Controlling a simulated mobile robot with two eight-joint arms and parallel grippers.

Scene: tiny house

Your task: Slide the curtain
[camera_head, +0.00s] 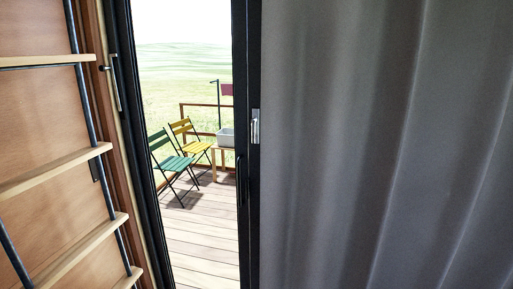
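A grey curtain (385,145) hangs in soft vertical folds and fills the right half of the head view. Its left edge lies along the dark door frame (252,60). Its top, bottom and right edge are outside the view. Neither of my grippers shows in the head view.
A ladder-like shelf (60,170) stands at the left. A door handle (255,128) sits beside the curtain's edge.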

